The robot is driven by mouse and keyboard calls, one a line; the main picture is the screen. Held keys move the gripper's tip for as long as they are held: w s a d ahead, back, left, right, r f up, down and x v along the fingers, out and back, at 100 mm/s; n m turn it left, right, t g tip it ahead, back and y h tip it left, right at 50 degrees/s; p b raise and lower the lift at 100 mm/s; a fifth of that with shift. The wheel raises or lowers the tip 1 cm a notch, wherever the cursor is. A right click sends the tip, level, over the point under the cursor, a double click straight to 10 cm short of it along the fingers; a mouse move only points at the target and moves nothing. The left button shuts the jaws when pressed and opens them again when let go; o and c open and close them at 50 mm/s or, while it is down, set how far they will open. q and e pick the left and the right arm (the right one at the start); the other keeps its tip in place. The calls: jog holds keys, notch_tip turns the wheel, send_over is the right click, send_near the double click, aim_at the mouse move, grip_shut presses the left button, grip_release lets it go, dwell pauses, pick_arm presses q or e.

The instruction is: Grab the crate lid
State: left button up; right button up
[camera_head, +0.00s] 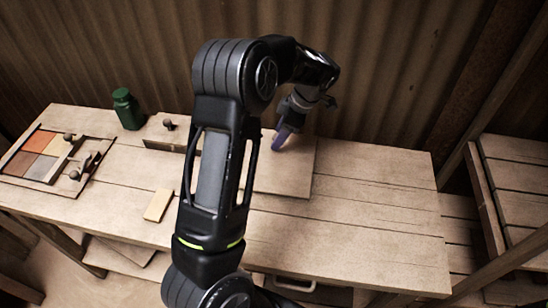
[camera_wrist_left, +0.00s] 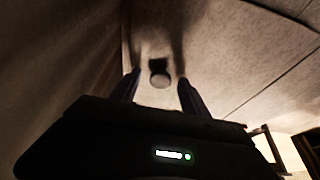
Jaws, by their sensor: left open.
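The crate lid (camera_head: 290,180) appears to be the flat, pale wooden square on the bench, partly hidden behind my left arm in the head view. My left gripper (camera_head: 281,138) has purple fingers and is over the far part of this board, pointing down. I cannot tell how far the fingertips are above the surface. My right gripper is in neither view.
The wooden bench (camera_head: 370,220) is clear on the right. A green bottle (camera_head: 127,108) stands at the back left, near a low wooden piece with a knob (camera_head: 169,124). A frame with coloured tiles (camera_head: 38,142) lies at the left. A small pale block (camera_head: 158,205) lies near the front.

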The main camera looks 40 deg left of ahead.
pick_arm(q)
jog(key=shift+c, duration=0.3)
grip_shut()
dwell(0.6)
